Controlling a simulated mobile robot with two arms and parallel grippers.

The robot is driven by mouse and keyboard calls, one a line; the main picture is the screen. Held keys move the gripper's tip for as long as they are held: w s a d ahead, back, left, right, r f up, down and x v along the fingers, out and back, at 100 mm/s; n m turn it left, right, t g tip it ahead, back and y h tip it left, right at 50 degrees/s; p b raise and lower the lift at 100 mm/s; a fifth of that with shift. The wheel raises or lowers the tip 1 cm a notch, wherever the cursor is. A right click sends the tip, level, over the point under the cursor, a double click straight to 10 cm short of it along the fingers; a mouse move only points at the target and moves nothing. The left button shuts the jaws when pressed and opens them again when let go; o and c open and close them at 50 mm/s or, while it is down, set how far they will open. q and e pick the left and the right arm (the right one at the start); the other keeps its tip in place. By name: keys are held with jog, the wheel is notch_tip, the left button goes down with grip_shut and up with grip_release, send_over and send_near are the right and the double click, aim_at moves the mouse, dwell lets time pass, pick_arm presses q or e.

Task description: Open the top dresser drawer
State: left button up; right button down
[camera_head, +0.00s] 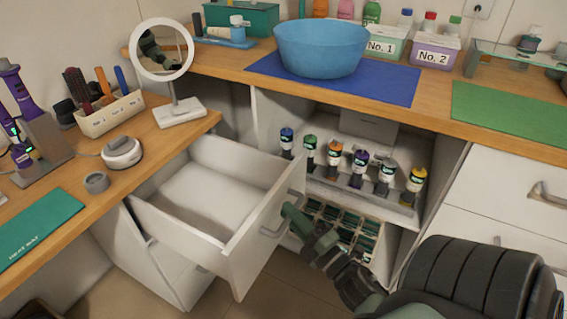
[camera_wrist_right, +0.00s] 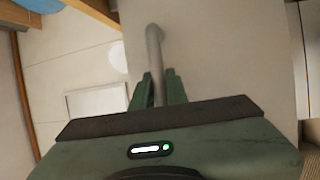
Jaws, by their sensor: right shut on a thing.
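The top dresser drawer (camera_head: 215,195) under the left wooden counter is pulled well out and is empty inside. Its front panel faces right and carries a grey bar handle (camera_head: 285,215). My right gripper (camera_head: 290,212) is at the drawer front. In the right wrist view its two green fingers (camera_wrist_right: 158,88) are shut on the handle (camera_wrist_right: 155,50). The drawer front shows there as a pale panel behind the handle. My left gripper is not in view.
Open shelves with several small bottles (camera_head: 360,165) stand right of the drawer. A blue bowl (camera_head: 320,48) sits on a blue mat on the rear counter. A round mirror (camera_head: 162,50) and a brush holder (camera_head: 110,115) stand on the counters. Closed drawers (camera_head: 500,200) are at right.

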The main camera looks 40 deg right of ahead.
jog(key=shift+d+r, duration=0.1)
jog(key=shift+d, duration=0.05)
jog(key=c, duration=1.4)
grip_release()
jog(key=s+f, duration=0.1)
jog(key=s, duration=0.6)
jog(key=shift+s+a+f, duration=0.2)
jog(key=shift+s+f, duration=0.05)
jog(key=shift+s, duration=0.1)
